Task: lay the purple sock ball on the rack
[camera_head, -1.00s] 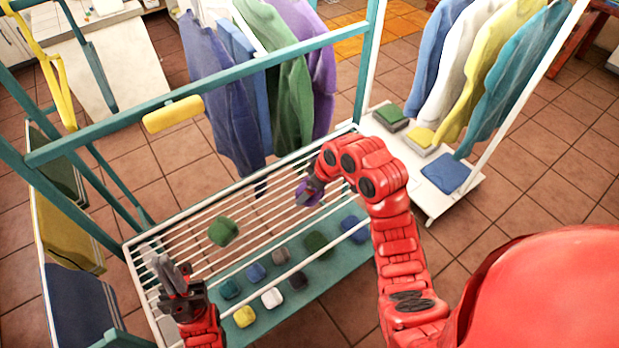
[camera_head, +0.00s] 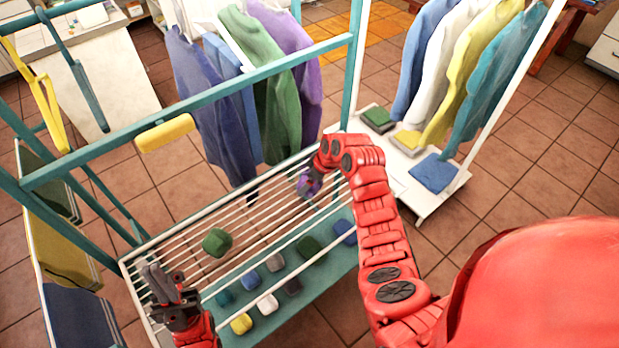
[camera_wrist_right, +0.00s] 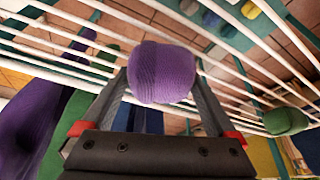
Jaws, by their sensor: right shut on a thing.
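The purple sock ball (camera_head: 307,186) is between the fingers of my right gripper (camera_head: 315,180), over the far right part of the rack (camera_head: 190,222). In the right wrist view the purple sock ball (camera_wrist_right: 162,73) sits between both fingers, with the rack's white bars behind it. I cannot tell whether it touches the bars. A green sock ball (camera_head: 217,242) rests on the rack's bars, left of the purple one. It also shows in the wrist view (camera_wrist_right: 285,121). My left gripper (camera_head: 168,280) looks open and empty at the rack's near left end.
Several sock balls lie on the teal shelf (camera_head: 310,290) under the bars. Shirts (camera_head: 270,90) hang just behind the rack. A white clothes stand (camera_head: 410,185) is at right. The middle bars are clear.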

